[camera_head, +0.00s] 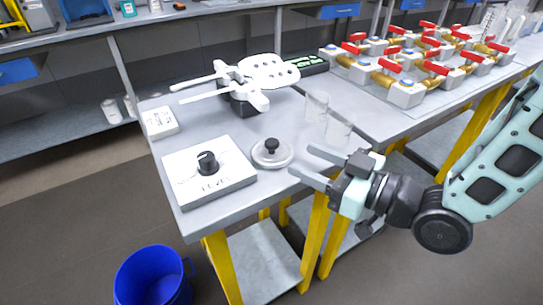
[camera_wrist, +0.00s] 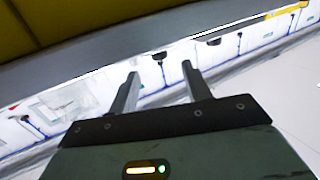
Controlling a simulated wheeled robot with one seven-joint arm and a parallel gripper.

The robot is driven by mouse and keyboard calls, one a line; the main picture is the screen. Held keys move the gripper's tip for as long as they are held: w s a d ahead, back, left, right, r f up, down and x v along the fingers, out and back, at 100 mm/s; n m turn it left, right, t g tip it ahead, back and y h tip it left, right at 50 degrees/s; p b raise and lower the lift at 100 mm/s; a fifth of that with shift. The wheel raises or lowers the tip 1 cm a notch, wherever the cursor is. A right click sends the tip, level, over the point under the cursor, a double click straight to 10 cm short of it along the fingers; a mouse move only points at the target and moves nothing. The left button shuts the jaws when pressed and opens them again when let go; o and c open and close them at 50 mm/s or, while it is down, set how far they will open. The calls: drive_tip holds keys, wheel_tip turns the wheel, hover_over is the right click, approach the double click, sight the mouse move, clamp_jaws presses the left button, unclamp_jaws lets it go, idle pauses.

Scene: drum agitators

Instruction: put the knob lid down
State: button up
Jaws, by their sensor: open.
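The knob lid (camera_head: 271,153) is a round, pale disc with a black knob on top. It lies flat on the grey table (camera_head: 225,205), near its front right part. My gripper (camera_head: 301,161) is open and empty, a little to the right of the lid and apart from it. In the wrist view, my gripper's two fingers (camera_wrist: 160,92) stand apart with nothing between them. The lid does not show in the wrist view.
A white box with a black dial (camera_head: 207,162) sits left of the lid. Two clear beakers (camera_head: 338,128) stand behind my gripper. A white device with prongs (camera_head: 245,85) is farther back, and red-handled valves (camera_head: 405,92) fill the right table. A blue bin (camera_head: 150,278) stands on the floor.

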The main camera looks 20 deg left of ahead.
sight(278, 144)
drive_tip(key=x, duration=0.3)
drive_tip(key=shift+w+a, duration=0.1)
drive_tip(key=shift+a, duration=0.15)
drive_tip(key=shift+r+p+x, duration=0.15)
drive_tip(key=shift+p+x, duration=0.25)
drive_tip(key=shift+x, duration=0.95)
drive_tip(key=shift+r+p+x, duration=0.15)
drive_tip(key=shift+p+x, duration=0.2)
drive_tip(key=shift+x, duration=0.95)
drive_tip(key=c, duration=1)
clamp_jaws()
